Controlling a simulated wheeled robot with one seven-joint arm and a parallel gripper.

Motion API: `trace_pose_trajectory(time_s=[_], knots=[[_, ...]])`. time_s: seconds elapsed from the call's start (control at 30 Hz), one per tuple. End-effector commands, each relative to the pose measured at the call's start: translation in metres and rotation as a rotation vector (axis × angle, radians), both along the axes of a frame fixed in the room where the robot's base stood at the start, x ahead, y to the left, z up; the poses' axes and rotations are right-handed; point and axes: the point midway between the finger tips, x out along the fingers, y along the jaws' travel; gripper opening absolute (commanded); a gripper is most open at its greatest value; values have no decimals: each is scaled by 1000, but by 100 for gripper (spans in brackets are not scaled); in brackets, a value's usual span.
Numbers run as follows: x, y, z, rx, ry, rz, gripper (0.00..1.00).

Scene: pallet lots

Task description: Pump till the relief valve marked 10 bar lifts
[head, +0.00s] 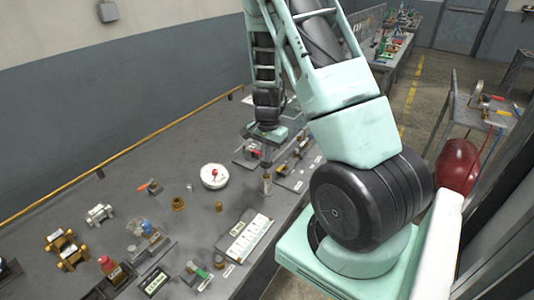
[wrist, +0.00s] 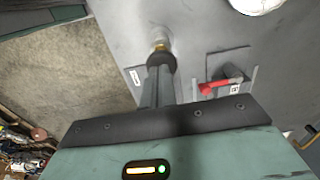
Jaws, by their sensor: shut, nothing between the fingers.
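My gripper (head: 267,164) points down over the bench near its front edge, fingers shut and empty. In the wrist view my shut fingers (wrist: 160,80) reach toward a small brass-coloured fitting (wrist: 160,47). The fitting (head: 267,185) appears right below the fingertips in the head view; I cannot tell whether they touch it. A round white gauge (head: 214,176) with a red mark lies to the left, and its edge shows in the wrist view (wrist: 258,3). A red-handled valve (wrist: 220,85) is beside the fingers. Labels are too small to read, so I cannot pick out the 10 bar mark.
Brass fittings (head: 66,250) and a silver fitting (head: 100,214) stand at the left of the bench (head: 130,185). A white panel (head: 250,238) lies near the front edge. A red tank (head: 458,165) stands off the bench at right. Bare bench lies toward the wall.

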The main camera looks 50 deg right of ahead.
Motion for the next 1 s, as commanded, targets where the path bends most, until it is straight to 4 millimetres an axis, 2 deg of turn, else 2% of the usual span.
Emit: trace_pose_trajectory(time_s=[0.43,0.73,1.0], knots=[[0,0,-5,0,-1,0,0],[0,0,-38,0,1,0,0],[-1,0,-41,1,3,0,0]])
